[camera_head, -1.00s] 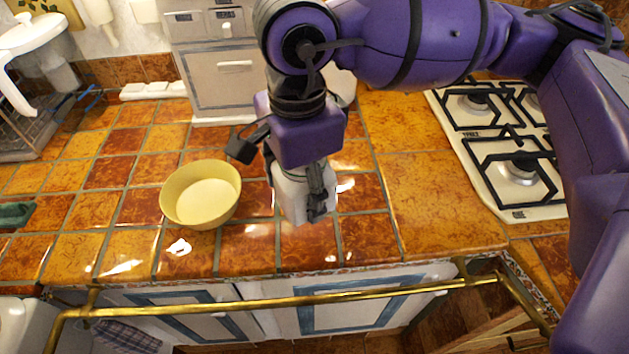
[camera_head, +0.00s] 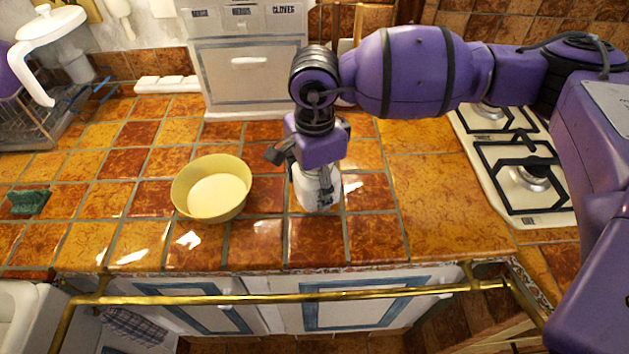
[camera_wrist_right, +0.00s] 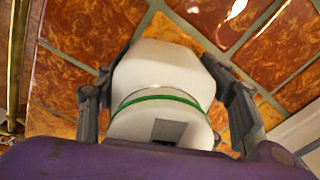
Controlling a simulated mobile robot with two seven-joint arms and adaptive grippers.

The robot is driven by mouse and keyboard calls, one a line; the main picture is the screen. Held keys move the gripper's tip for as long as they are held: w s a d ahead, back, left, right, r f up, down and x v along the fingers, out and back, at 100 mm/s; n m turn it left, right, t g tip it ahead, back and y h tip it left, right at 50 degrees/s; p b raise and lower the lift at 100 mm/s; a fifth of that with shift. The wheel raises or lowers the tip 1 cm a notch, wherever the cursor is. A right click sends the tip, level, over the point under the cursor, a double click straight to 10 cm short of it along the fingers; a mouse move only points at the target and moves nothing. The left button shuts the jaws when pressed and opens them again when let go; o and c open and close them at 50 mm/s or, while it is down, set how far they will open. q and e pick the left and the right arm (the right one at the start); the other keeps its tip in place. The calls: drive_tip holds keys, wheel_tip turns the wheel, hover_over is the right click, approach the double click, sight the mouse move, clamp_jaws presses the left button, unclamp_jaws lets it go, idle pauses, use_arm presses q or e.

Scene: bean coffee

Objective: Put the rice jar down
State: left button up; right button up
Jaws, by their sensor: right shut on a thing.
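The rice jar (camera_head: 314,192) is white and upright at the tiled counter, to the right of the yellow bowl. In the right wrist view the jar (camera_wrist_right: 165,75) shows a green band and a grey patch. My right gripper (camera_head: 322,180) is shut on the jar from above, with one finger on each side of it; the gripper also shows in the right wrist view (camera_wrist_right: 168,100). The jar's base appears at or very near the tiles; I cannot tell for sure whether it touches. My left gripper is not in view.
A yellow bowl (camera_head: 213,190) stands left of the jar on the counter (camera_head: 270,235). A white drawer cabinet (camera_head: 250,75) stands behind. A gas stove (camera_head: 525,175) is at the right. A brass rail (camera_head: 300,298) runs along the front. Tiles in front of the jar are clear.

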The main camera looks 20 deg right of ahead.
drive_tip(key=shift+f, duration=0.1)
drive_tip(key=o, duration=1.7)
wheel_tip(320, 180, up, 12)
drive_tip(key=shift+s+r, duration=0.1)
drive_tip(key=shift+r, duration=0.1)
